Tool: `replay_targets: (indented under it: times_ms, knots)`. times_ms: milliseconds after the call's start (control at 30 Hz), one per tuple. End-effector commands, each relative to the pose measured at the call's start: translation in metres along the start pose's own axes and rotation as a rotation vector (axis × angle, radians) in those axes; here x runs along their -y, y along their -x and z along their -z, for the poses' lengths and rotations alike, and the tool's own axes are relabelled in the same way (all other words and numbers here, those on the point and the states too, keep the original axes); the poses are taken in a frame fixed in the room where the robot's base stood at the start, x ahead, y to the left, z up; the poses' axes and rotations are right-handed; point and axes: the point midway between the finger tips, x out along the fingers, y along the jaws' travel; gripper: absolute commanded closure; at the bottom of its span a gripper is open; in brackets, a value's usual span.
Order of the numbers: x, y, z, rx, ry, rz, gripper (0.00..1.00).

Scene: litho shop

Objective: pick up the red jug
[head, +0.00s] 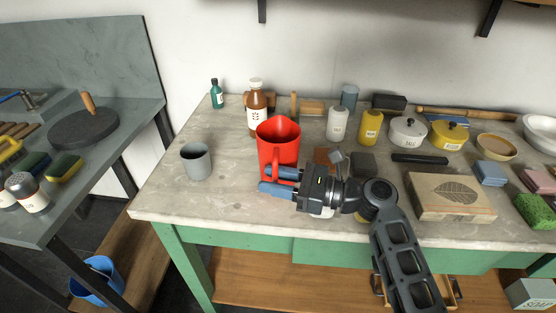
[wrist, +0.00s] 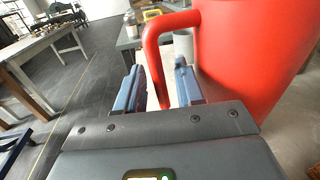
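The red jug (head: 278,138) stands upright on the worktop, left of the middle in the head view. In the wrist view its body (wrist: 250,50) fills the upper right. Its handle (wrist: 155,62) comes down between my two blue fingers. My gripper (head: 274,180) reaches in from the right, in front of the jug, fingers pointing left. In the wrist view my gripper (wrist: 160,86) is open, with a finger on each side of the handle and gaps still visible. The lower end of the handle is partly hidden by my gripper.
A grey cup (head: 196,162) stands left of the jug. A brown bottle (head: 256,108) is close behind it. Small dark and brown blocks (head: 363,164) and a carved wooden block (head: 452,197) lie to the right. The worktop's front left is clear.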

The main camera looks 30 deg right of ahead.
Motion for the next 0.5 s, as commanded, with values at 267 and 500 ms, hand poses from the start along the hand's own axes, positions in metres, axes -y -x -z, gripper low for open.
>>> replay_targets:
  times_ms: [267,500]
  knots:
    - [-0.0001,-0.0003,0.0002,0.0,0.0,0.0,0.71]
    - [-0.0001,-0.0002,0.0002,0.0,0.0,0.0,0.94]
